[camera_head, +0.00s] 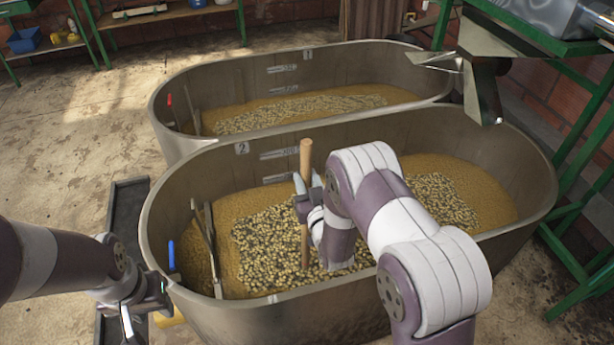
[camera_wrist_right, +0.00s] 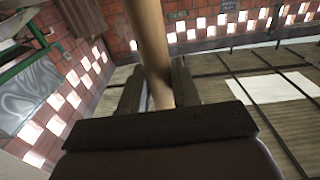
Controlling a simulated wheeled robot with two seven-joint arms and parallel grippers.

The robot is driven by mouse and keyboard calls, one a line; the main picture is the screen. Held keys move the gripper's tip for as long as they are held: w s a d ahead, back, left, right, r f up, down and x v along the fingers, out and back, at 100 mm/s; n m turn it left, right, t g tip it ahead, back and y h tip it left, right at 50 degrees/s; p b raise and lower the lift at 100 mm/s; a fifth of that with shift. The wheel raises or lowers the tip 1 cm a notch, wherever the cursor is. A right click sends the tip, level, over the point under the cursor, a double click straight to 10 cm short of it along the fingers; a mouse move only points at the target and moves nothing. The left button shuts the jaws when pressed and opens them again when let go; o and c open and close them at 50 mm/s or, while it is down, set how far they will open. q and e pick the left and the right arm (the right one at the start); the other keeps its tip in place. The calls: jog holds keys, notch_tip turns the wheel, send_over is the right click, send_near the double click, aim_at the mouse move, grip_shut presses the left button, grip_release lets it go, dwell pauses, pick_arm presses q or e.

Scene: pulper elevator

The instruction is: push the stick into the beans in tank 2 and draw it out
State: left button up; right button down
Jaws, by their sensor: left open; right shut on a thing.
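Tank 2 (camera_head: 350,305) is the nearer oval metal tank, marked with a 2 on its inner wall. Pale beans (camera_head: 275,250) lie in it, ringed by brown liquid or pulp. The wooden stick (camera_head: 306,160) stands nearly upright over tank 2, its lower end down at the beans; I cannot tell how deep it goes. My right gripper (camera_head: 308,200) is shut on the stick. The stick (camera_wrist_right: 150,40) also shows between the fingers in the right wrist view (camera_wrist_right: 160,95). My left gripper (camera_head: 145,320) is open and empty outside tank 2's left end.
A second tank (camera_head: 165,150), marked 1, stands behind tank 2 with beans in it. A metal chute (camera_head: 480,70) and green frame (camera_head: 580,170) stand at right.

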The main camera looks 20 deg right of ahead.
notch_tip(320, 180, down, 8)
jog(key=r+b, duration=0.1)
jog(key=b, duration=0.4)
notch_tip(320, 180, up, 44)
jog(key=p, duration=3.2)
jog(key=shift+f, duration=0.25)
